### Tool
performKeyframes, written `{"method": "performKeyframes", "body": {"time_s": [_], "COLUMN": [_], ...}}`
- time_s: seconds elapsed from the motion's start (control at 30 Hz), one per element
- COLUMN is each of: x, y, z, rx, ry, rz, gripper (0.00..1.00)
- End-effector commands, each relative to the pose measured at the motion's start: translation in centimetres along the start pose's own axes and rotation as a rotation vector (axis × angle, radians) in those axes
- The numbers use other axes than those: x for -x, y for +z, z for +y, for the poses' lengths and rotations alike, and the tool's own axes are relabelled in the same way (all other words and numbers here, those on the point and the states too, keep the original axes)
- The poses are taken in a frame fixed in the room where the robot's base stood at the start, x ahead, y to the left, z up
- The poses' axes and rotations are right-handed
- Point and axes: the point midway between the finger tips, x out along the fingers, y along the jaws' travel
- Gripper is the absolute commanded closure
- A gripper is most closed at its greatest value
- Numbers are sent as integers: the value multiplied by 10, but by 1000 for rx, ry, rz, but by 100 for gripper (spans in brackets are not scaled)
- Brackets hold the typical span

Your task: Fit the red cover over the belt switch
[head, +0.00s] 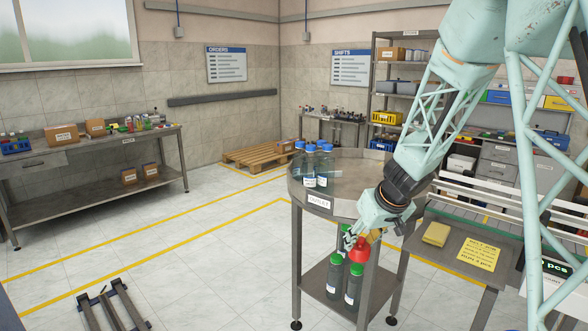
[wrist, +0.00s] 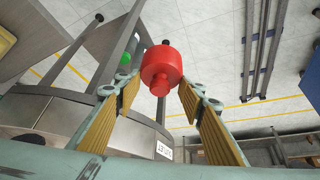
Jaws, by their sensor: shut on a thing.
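The red cover (head: 359,254) is a red cylinder with a narrower red stub. In the wrist view the cover (wrist: 162,68) sits between the fingertips, with a small dark piece showing beyond it. My gripper (head: 358,240) is shut on the cover and points down beside the round table labelled OUTLET. It also shows in the wrist view (wrist: 162,88), with tan finger pads on both sides. I cannot make out the belt switch in either view. The conveyor belt (head: 480,222) is at the right, partly behind my arm.
The round outlet table (head: 318,203) carries several blue-capped bottles (head: 311,165). Green-capped bottles (head: 353,288) stand on its lower shelf, close below my gripper. A grey side table (head: 440,257) holds a yellow block (head: 436,233) and a yellow note (head: 479,253). Open floor lies left.

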Motion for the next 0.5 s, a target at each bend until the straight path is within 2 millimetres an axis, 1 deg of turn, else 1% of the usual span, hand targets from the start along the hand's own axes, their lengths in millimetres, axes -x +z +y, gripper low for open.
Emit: {"method": "performKeyframes", "body": {"time_s": [0.13,0.5], "x": [6,7], "y": [1,2], "z": [-1,-1], "rx": [7,8], "ry": [-3,-3], "rz": [1,1], "gripper": [74,74]}}
